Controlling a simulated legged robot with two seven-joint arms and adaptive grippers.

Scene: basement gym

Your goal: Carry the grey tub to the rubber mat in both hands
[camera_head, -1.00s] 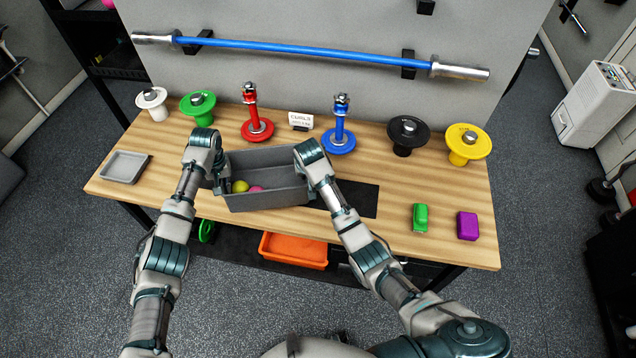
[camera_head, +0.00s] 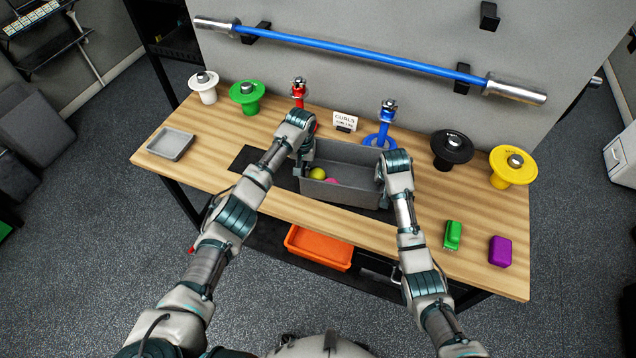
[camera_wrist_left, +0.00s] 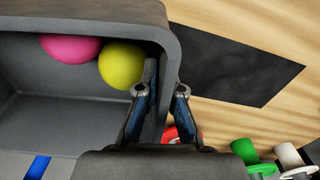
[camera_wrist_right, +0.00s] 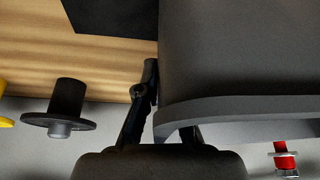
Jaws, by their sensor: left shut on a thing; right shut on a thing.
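The grey tub (camera_head: 350,190) is between my two grippers over the black rubber mat (camera_head: 248,160), parts of which show beyond the tub's sides. The mat also shows in the left wrist view (camera_wrist_left: 230,65) and the right wrist view (camera_wrist_right: 110,15). A yellow ball (camera_head: 317,173) and a pink ball (camera_head: 331,181) lie in the tub. My left gripper (camera_head: 305,160) is shut on the tub's left wall, one finger inside, one outside. My right gripper (camera_head: 382,178) is shut on the right wall; its far finger is mostly hidden. The tub looks level; I cannot tell whether it touches the mat.
Red (camera_head: 298,95) and blue (camera_head: 386,120) plate posts and a small sign (camera_head: 345,121) stand behind the tub. A grey tray (camera_head: 171,145) is at left. Green (camera_head: 453,235) and purple (camera_head: 500,251) blocks lie at right. An orange bin (camera_head: 318,248) is below the table.

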